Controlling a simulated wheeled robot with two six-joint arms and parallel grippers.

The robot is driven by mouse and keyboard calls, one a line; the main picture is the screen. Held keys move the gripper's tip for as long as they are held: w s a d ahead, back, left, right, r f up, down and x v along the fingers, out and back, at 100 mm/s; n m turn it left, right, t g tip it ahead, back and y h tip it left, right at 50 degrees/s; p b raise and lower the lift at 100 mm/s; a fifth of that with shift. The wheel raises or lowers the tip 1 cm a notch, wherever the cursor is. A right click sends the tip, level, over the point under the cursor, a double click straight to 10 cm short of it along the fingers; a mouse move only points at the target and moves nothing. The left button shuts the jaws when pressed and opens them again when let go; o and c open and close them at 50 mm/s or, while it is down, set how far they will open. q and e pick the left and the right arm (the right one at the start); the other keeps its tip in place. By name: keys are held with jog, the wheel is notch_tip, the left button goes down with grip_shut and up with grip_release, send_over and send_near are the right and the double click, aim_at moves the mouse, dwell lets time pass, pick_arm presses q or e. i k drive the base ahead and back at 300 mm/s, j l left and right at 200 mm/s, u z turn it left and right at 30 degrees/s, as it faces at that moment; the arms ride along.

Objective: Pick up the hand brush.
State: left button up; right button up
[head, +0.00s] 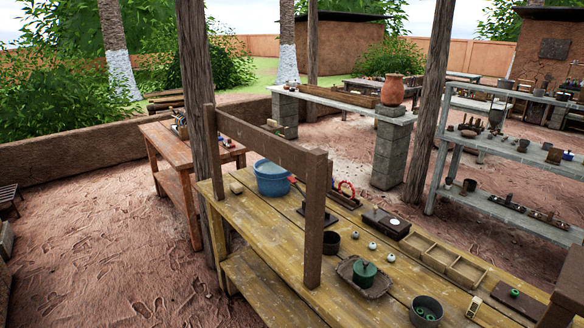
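I cannot pick out a hand brush for certain in the head view. A small pale block (236,187) lies at the far left end of the yellow wooden workbench (262,231), left of a blue basin (272,179); it is too small to identify. Small tools and items (181,126) stand on the brown wooden table (173,147) further left, also too small to tell apart. Neither of my grippers is in view.
A wooden post and rail frame (314,218) rises at the workbench's near side and hides part of its top. The bench also holds a divided tray (437,259), a green lidded pot (364,269) and a grey bucket (426,310). Bare ground (130,250) lies open at left.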

aim_at(236, 188)
jog(key=i+j+z, duration=0.1)
jog(key=z, duration=0.25)
jog(key=i+j+z, duration=0.1)
jog(key=j+z, duration=0.25)
jog(key=i+j+z, duration=0.1)
jog(key=z, duration=0.25)
